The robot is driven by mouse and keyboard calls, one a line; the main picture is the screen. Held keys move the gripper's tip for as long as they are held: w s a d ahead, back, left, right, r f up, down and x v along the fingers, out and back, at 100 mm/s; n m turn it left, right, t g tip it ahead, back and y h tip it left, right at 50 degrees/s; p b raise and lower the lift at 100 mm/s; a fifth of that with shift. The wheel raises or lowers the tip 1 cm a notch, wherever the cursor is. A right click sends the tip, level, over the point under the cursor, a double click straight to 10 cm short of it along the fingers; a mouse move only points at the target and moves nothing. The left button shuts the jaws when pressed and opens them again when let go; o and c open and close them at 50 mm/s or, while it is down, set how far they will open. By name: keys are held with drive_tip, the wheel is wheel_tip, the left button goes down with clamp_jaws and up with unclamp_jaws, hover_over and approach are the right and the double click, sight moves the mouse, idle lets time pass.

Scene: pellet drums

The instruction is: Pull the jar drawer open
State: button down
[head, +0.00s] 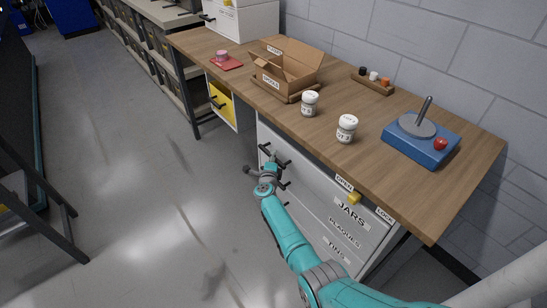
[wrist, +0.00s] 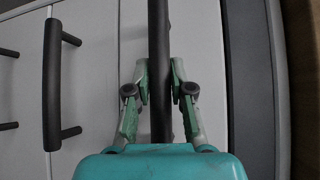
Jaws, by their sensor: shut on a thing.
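The jar drawer (head: 318,187) is the top drawer of a pale grey unit under the wooden desk, labelled JARS. Its front looks flush with the unit. Its black bar handle (wrist: 158,25) runs upright through the middle of the wrist view. My gripper (wrist: 160,82) is shut on this handle, one finger on each side. In the head view my gripper (head: 268,174) is at the left part of the unit, and partly hides the handles. A yellow knob (head: 354,198) sits on the drawer front between the OPEN and LOCK labels, closer to OPEN.
Lower drawers PLAQUES (head: 344,232) and TINS (head: 334,250) have similar handles; one lower handle (wrist: 52,85) shows left in the wrist view. Two white jars, an open carton (head: 290,70) and a blue joystick box (head: 420,140) stand on the desk (head: 370,160).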

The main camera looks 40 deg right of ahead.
drive_tip(key=a, duration=2.8)
drive_tip(key=shift+s, duration=0.45)
drive_tip(key=c, duration=1)
unclamp_jaws()
drive_tip(key=shift+d, duration=0.1)
drive_tip(key=v, duration=1.2)
